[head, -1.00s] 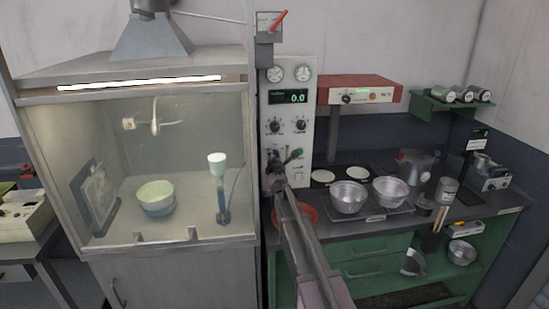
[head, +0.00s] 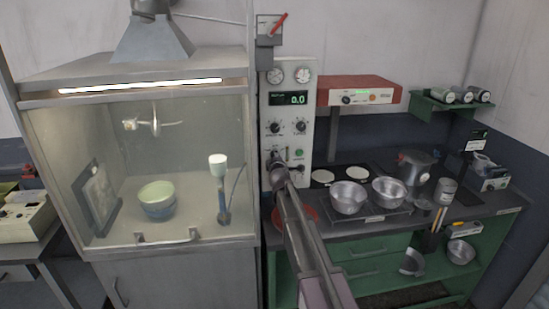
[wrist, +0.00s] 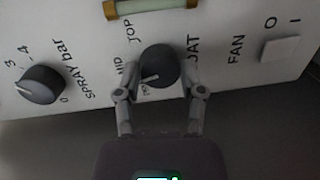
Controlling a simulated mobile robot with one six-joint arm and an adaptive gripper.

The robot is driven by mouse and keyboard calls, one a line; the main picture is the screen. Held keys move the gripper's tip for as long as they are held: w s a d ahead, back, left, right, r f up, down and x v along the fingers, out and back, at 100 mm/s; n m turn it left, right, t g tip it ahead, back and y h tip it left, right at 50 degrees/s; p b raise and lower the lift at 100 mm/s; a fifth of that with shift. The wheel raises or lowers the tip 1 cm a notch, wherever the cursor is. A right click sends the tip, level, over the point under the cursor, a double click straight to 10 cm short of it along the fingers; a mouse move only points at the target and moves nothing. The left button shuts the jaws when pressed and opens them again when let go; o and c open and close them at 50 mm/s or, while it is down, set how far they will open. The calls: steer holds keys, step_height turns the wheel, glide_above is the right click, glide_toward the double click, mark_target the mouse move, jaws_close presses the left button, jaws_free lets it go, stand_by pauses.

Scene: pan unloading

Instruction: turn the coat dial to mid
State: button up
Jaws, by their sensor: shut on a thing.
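The coat dial (wrist: 160,66) is a round black knob on a white panel, with a light pointer mark. In the wrist view its mark points to the lower left, between the MID label (wrist: 121,72) and a small, partly hidden label below the dial. My gripper (wrist: 160,70) is shut on the dial, one finger at each side. In the head view my gripper (head: 275,165) is at the lower left of the control panel (head: 307,130) and hides the dial.
The spray bar dial (wrist: 40,83) is left of my gripper in the wrist view, and the fan switch (wrist: 281,49) is to the right. A green-glass tube (wrist: 150,6) is above. Metal pans (head: 348,197) stand on the bench at right. A glass-fronted hood (head: 110,170) is at left.

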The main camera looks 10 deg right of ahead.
steer(key=shift+w+r+m+y, duration=0.1)
steer(key=shift+m+y, duration=0.2)
steer(key=shift+m, duration=0.6)
steer(key=o, duration=1.2)
steer(key=shift+c, duration=0.2)
steer(key=s+d+f+m+g, duration=0.1)
steer(key=s+f+m+g, duration=0.35)
steer(key=s, duration=0.55)
steer(key=s+d+f+m+g+h, duration=0.1)
steer(key=s+f+m+g, duration=0.4)
steer(key=s, duration=0.6)
steer(key=s+d+f+m+g, duration=0.1)
steer(key=s+f+m+g, duration=0.2)
steer(key=s+f, duration=0.5)
steer(key=s+a+m+g+y, duration=0.1)
steer(key=s+a+m+g, duration=0.1)
steer(key=s, duration=1.4)
steer(key=shift+a+r+g+y, duration=0.4)
steer(key=shift+a+g, duration=0.2)
steer(key=shift+g, duration=0.65)
